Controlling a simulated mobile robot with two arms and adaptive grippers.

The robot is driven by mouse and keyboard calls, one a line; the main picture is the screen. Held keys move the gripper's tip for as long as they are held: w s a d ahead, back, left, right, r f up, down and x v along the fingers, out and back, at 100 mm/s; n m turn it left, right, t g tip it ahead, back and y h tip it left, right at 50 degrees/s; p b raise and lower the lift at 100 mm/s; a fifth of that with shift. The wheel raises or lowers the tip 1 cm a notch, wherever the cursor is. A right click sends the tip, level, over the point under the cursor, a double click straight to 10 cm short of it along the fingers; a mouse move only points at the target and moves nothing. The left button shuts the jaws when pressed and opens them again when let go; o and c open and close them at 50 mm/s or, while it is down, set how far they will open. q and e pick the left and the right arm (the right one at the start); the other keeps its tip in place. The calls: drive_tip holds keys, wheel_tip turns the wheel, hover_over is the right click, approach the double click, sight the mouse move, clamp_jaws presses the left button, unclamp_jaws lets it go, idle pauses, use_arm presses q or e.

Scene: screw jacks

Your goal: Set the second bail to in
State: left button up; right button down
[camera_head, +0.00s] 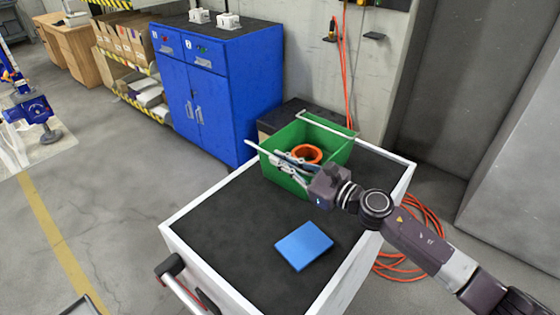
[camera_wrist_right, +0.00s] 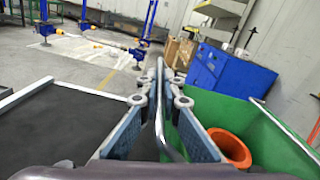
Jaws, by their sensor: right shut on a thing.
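A green crate (camera_head: 291,178) stands on the dark cart top, with an orange ring (camera_head: 306,154) inside. It has two grey metal bails. One bail (camera_head: 262,151) is at the crate's left side, and the other bail (camera_head: 330,125) lies along the back right rim. My right gripper (camera_head: 284,168) reaches over the crate from the right and is shut on the left-side bail. In the right wrist view the bail's bar (camera_wrist_right: 160,110) runs between the fingers. I cannot tell which bail counts as second. My left gripper is not in view.
A blue flat block (camera_head: 303,246) lies on the cart top (camera_head: 225,215) in front of the crate. A blue cabinet (camera_head: 225,90) stands behind the cart. An orange hose (camera_head: 425,230) lies coiled on the floor at right. The cart's left part is clear.

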drive_tip(key=shift+r, duration=0.1)
idle(0.4)
drive_tip(key=c, duration=2.1)
unclamp_jaws()
drive_tip(key=shift+d, duration=0.1)
drive_tip(key=v, duration=1.2)
drive_tip(key=shift+c, duration=0.3)
